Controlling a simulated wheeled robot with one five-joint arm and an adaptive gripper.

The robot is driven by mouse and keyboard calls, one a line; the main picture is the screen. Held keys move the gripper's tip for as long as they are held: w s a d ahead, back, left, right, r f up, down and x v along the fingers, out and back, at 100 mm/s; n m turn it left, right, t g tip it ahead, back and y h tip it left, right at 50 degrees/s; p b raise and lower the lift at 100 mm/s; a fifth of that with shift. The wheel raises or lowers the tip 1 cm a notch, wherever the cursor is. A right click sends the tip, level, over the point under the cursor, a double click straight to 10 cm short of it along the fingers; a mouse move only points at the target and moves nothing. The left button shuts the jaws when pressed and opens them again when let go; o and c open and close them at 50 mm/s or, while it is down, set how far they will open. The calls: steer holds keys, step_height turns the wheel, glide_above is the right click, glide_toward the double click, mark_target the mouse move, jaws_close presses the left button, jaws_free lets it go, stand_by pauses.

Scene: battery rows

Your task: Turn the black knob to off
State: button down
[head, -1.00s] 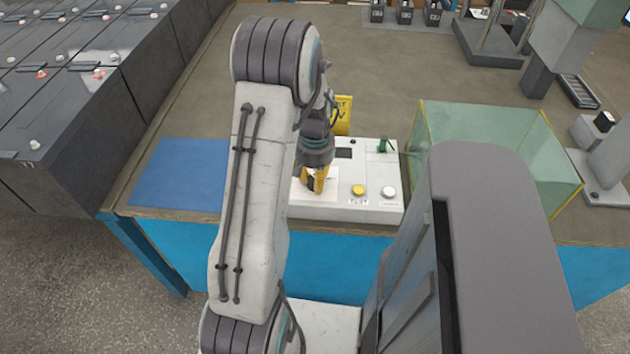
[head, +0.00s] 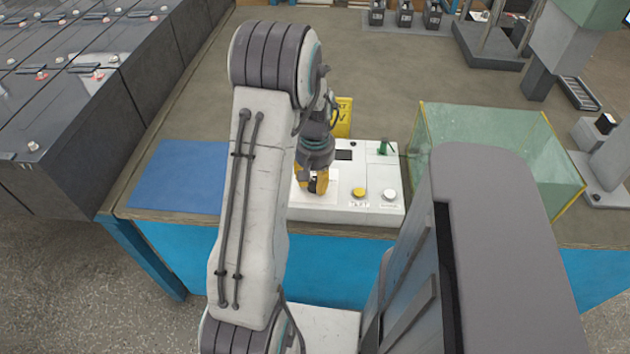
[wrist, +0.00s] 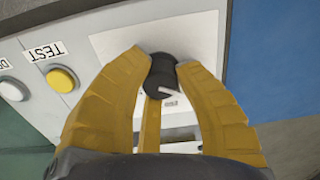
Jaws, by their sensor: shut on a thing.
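The black knob (wrist: 161,75) sits on a white plate on the control box (head: 340,207). It carries a white pointer mark, slanted toward the lower right in the wrist view. My gripper (wrist: 163,65) has yellow fingers closed around the knob, touching it from both sides, with a third finger below. In the head view my gripper (head: 314,184) points down onto the left part of the box, and only a little of the knob shows between the fingers. Small print on the plate below the knob is partly hidden and unreadable.
A yellow TEST button (head: 358,192) and a white button (head: 389,194) lie right of the knob. A blue mat (head: 178,177) lies left, a clear green-tinted case (head: 490,150) right, and a yellow sign (head: 343,115) behind.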

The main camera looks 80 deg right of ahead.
mark_target(315, 180)
steer(key=c, duration=0.9)
jaws_free()
steer(key=shift+o, duration=0.2)
steer(key=shift+d+r, duration=0.1)
step_height(315, 180, up, 12)
stand_by(0.4)
